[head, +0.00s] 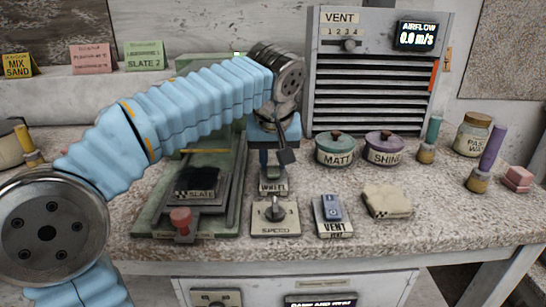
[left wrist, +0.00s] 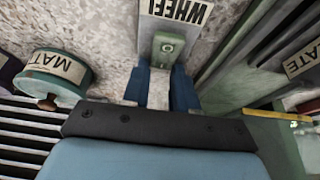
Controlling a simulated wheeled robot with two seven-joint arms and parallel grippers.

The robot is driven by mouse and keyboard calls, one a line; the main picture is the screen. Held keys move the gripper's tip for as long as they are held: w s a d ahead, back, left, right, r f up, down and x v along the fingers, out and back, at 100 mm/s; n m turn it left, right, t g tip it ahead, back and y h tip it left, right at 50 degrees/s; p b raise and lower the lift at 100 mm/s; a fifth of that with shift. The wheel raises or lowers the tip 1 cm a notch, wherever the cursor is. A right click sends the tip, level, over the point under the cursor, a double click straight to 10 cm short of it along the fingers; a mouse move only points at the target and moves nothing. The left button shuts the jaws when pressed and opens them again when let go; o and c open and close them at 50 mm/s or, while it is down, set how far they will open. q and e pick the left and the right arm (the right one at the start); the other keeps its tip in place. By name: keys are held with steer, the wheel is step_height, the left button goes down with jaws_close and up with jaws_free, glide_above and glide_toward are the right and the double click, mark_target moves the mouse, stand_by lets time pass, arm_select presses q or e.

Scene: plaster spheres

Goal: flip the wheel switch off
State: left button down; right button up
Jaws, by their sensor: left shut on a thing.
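The wheel switch (head: 273,187) is a small plate labelled WHEEL on the bench, behind the speed knob. In the left wrist view its label is upside down, and a grey-green lever piece with a round mark (left wrist: 166,46) shows beside it. My left gripper (head: 275,165) reaches down over the switch from behind. Its blue fingers (left wrist: 160,80) are at the two sides of the grey-green piece and are shut on the switch. The gripper hides part of the switch, and I cannot tell its on or off position. My right gripper is not in view.
The speed knob (head: 275,214) and the vent switch (head: 331,214) stand just in front. The green slate press (head: 145,215) is close on the left. The MATT pot (head: 336,150) and SHINE pot (head: 384,148) are to the right.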

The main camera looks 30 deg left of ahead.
arm_select(q)
steer(key=t+b, duration=0.1)
steer(key=b, duration=0.1)
steer(key=t+y+b, duration=0.1)
steer(key=b, duration=0.1)
steer(key=s+b, duration=0.1)
steer(key=b, duration=0.1)
steer(key=shift+d+f+t+y, duration=0.15)
steer(key=shift+d+t+y, duration=0.1)
steer(key=shift+t+y, duration=0.15)
steer(key=shift+r+t+b, duration=0.3)
steer(key=shift+b, duration=0.25)
steer(key=shift+r, duration=0.1)
steer(key=c, duration=0.9)
jaws_free()
steer(key=p+v, duration=0.2)
steer(key=v, duration=1.1)
steer(key=shift+s+d+r+p, duration=0.2)
steer(key=shift+s+d+p, duration=0.05)
steer(key=shift+d+p, duration=0.1)
